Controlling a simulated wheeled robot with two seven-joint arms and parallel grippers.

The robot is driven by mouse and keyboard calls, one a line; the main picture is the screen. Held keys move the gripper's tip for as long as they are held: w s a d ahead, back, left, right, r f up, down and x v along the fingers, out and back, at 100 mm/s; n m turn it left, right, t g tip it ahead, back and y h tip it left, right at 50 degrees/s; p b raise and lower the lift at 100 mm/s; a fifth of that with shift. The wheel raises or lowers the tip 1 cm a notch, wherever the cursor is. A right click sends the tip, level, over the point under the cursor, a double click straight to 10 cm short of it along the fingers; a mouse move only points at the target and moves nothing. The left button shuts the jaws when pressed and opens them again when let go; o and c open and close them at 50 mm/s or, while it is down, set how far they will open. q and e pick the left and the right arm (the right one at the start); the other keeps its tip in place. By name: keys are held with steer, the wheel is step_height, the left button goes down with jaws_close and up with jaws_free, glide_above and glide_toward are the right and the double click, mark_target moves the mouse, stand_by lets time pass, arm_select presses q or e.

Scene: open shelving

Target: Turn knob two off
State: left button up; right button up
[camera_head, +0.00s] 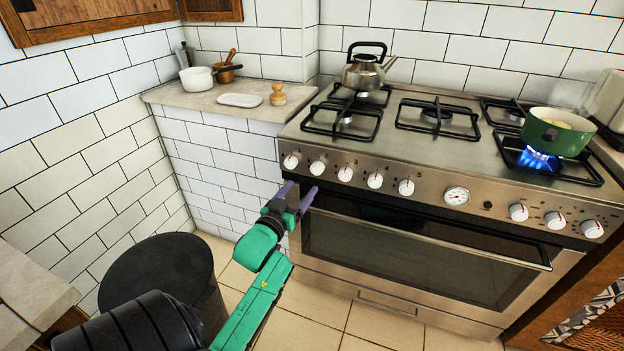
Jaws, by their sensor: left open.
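The stove's front panel (430,189) carries a row of white knobs with red marks. The leftmost knob (291,161) and the second knob from the left (318,168) are at the panel's left end. More knobs follow to the right, such as the third (345,174). The small numbers beside the knobs are too small to read surely. My left gripper (297,193) has its two purple fingers apart and empty. It is just below the two leftmost knobs, in front of the stove's left corner; I see no contact with a knob. My right gripper is out of view.
A green pot (557,135) stands over a lit blue flame (538,160) at the right. A kettle (365,72) stands on the back left burner. The oven handle (430,240) runs below the panel. The counter (190,97) at left holds a white pot (197,80) and small items.

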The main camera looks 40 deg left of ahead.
mark_target(315, 171)
arm_select(q)
steer(key=x, duration=0.7)
steer(key=shift+w+f+b, duration=0.1)
steer(key=shift+w+b, duration=0.2)
steer(key=shift+b, duration=0.05)
steer(key=shift+w, duration=0.3)
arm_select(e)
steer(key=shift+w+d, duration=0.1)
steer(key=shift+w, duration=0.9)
arm_select(q)
steer(key=shift+c, duration=0.4)
